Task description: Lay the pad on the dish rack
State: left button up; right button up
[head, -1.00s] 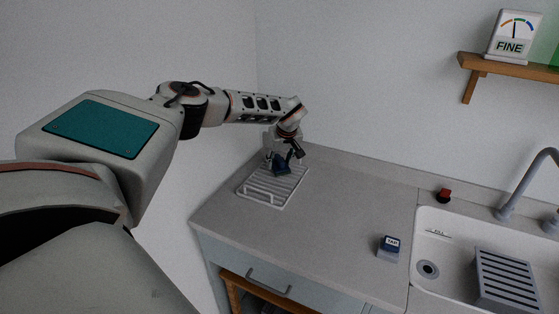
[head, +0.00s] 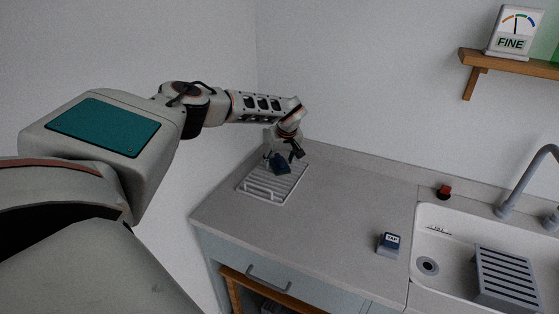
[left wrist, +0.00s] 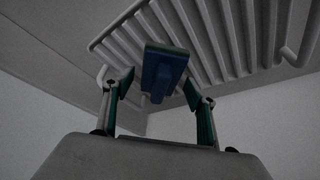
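The dark blue pad (head: 281,167) is at the far part of the white slatted dish rack (head: 262,197), on the counter's back left. In the left wrist view the pad (left wrist: 170,60) shows against the slats of the rack (left wrist: 222,40), with a darker block standing out from it toward the camera. I cannot tell whether it lies flat. My left gripper (head: 284,157) is just above the pad. In the left wrist view its fingers (left wrist: 158,90) are spread, one on each side of the pad, with a visible gap at the left finger. My right gripper is out of view.
A small blue-topped box (head: 388,244) stands near the sink (head: 430,220). A grey slatted caddy (head: 506,277) sits in the sink below the faucet (head: 520,185). Walls stand close behind and left of the rack.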

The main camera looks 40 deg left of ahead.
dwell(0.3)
pick_arm(q)
jog(key=shift+d+r, duration=0.1)
jog(key=shift+r, duration=0.15)
jog(key=v, duration=1.1)
jog(key=shift+r, duration=0.25)
